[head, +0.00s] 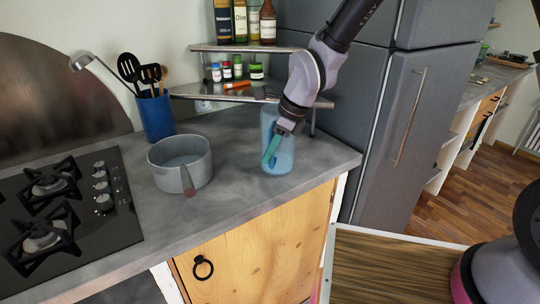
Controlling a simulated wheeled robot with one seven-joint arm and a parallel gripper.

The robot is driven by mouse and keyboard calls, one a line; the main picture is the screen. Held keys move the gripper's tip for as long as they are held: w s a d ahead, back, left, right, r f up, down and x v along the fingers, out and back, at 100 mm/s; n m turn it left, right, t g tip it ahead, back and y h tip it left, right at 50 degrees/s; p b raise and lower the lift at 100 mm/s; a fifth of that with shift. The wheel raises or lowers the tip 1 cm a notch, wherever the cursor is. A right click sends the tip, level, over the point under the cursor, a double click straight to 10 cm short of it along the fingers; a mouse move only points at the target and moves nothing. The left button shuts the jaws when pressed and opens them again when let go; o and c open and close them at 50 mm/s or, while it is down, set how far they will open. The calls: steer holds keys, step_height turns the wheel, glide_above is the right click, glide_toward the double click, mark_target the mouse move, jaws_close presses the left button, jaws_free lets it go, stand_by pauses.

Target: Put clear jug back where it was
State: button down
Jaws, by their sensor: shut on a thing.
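The clear jug (284,160) is a tall, see-through, bluish vessel. It is upright at the right part of the grey counter (228,205), in front of the corner shelf. My gripper (270,155) reaches down at the jug from the upper right. It is shut on the jug, with a teal finger showing at the jug's left side. The other finger is hard to make out. I cannot tell whether the jug's base touches the counter.
A grey pot (180,168) stands left of the jug. A blue utensil holder (156,118) is behind the pot, and a gas hob (70,215) is at the left. A two-tier shelf (230,92) with bottles and small jars is close behind. A grey fridge (395,110) stands right.

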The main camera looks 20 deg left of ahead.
steer(key=shift+f, duration=0.6)
steer(key=c, duration=0.8)
jaws_free()
steer(key=shift+f, duration=0.1)
steer(key=shift+c, duration=0.2)
